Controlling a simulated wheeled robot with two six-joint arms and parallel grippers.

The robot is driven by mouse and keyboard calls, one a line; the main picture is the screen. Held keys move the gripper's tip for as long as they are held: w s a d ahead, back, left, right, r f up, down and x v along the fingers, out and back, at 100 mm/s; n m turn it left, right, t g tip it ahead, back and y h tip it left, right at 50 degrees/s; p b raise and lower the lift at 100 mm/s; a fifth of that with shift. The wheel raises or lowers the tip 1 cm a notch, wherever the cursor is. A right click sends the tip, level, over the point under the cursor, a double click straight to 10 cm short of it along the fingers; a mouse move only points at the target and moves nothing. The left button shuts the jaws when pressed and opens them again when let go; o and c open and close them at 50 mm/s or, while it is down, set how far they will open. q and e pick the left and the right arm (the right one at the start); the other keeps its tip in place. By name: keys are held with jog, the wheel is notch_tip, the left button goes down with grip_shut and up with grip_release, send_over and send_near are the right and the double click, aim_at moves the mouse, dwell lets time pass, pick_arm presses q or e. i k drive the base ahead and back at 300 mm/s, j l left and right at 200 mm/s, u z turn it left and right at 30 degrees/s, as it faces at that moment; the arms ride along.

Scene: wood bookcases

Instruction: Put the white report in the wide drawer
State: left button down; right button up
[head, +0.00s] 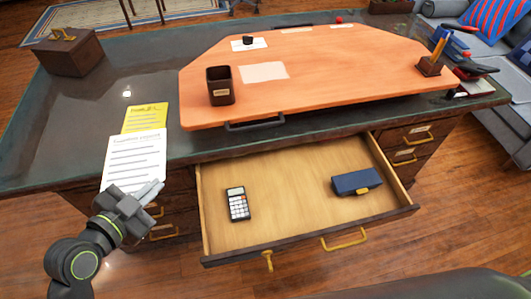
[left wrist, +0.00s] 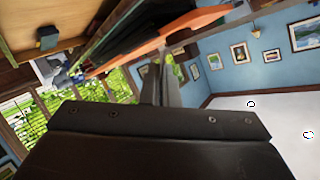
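The white report (head: 136,158) is a printed sheet lying on the left part of the desktop, at its front edge. My left gripper (head: 155,188) is just in front of the report's lower edge and hides its near corner. Its fingers (left wrist: 165,80) look close together in the left wrist view, with no paper seen between them. The wide drawer (head: 290,205) is pulled open below the desktop. It holds a calculator (head: 237,204) at left and a dark blue case (head: 356,182) at right. My right gripper is not in view.
A yellow sheet (head: 145,118) lies behind the report, partly covered by it. A raised orange board (head: 310,70) with a dark cup (head: 220,86) fills the desk's middle. The middle of the drawer floor is bare. A brown box (head: 68,52) stands at the far left.

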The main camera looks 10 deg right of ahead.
aim_at(294, 204)
jog(key=l+u, duration=0.2)
jog(key=l, duration=0.55)
jog(key=k+l+u, duration=0.15)
jog(key=l, duration=0.55)
jog(key=l+u, duration=0.2)
jog(key=l, duration=0.5)
jog(key=l+u, duration=0.2)
jog(key=l, duration=0.9)
jog(key=l+u, duration=0.2)
jog(key=l, duration=0.9)
jog(key=i+j, duration=0.25)
